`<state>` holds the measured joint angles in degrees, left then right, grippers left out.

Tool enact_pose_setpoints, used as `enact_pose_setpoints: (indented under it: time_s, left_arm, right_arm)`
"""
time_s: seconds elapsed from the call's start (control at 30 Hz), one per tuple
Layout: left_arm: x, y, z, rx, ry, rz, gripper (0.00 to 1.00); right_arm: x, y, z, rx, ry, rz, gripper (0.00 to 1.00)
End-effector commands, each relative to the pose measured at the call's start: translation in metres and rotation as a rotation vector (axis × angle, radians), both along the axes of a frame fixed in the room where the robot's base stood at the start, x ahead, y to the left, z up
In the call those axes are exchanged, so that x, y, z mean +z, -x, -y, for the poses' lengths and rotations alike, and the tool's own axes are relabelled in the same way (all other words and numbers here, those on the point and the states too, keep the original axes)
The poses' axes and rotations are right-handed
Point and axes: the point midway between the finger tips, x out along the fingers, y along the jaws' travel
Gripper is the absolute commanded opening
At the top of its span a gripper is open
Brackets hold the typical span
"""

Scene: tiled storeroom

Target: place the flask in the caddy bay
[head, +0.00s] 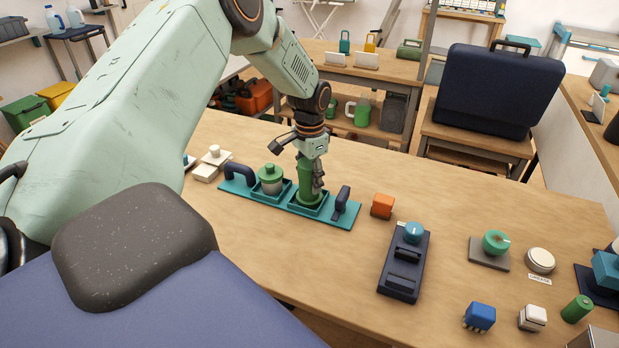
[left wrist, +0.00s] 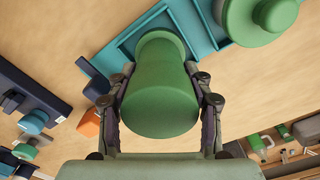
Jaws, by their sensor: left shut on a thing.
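The green flask (head: 305,178) is upright at the right bay of the teal caddy (head: 343,216). Its lower end appears within the bay walls; I cannot tell whether it rests on the bay floor. My left gripper (head: 315,183) is shut on the flask from above. In the left wrist view, the fingers of this gripper (left wrist: 160,104) lie on both sides of the flask (left wrist: 160,85), with the caddy (left wrist: 122,38) beyond. My right gripper is not in view.
Dark handles (head: 239,172) rise at both caddy ends. An orange block (head: 382,205) and a dark blue device with a blue knob (head: 404,266) stand to the right. White blocks (head: 206,173) lie to the left.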

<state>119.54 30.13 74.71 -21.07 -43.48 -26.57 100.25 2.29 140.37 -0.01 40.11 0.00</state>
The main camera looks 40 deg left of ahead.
Motion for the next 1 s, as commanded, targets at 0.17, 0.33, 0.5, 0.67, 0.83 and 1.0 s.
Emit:
enact_pose_setpoints:
  time_s: [0.17, 0.33, 0.5, 0.67, 0.83, 1.0]
  left_arm:
    - [-0.003, 0.0, 0.0, 0.0, 0.0, 0.0, 0.04]
    - [-0.005, 0.0, 0.0, 0.0, 0.001, -0.001, 0.59]
    - [-0.005, 0.001, 0.0, 0.0, 0.001, -0.001, 0.74]
    - [-0.005, 0.001, 0.0, 0.0, 0.001, -0.001, 0.74]
    - [-0.003, 0.0, 0.0, 0.0, 0.001, 0.0, 0.74]
    - [0.017, -0.001, 0.0, 0.0, 0.001, 0.003, 0.74]
  right_arm:
    - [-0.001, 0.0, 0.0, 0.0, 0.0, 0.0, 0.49]
    - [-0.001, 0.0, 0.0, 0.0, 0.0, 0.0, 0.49]
    - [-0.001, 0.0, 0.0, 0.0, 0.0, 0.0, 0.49]
    - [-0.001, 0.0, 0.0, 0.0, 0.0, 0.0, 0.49]
    - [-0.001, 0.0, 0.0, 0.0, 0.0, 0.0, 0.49]
    - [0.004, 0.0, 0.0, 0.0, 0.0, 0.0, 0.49]
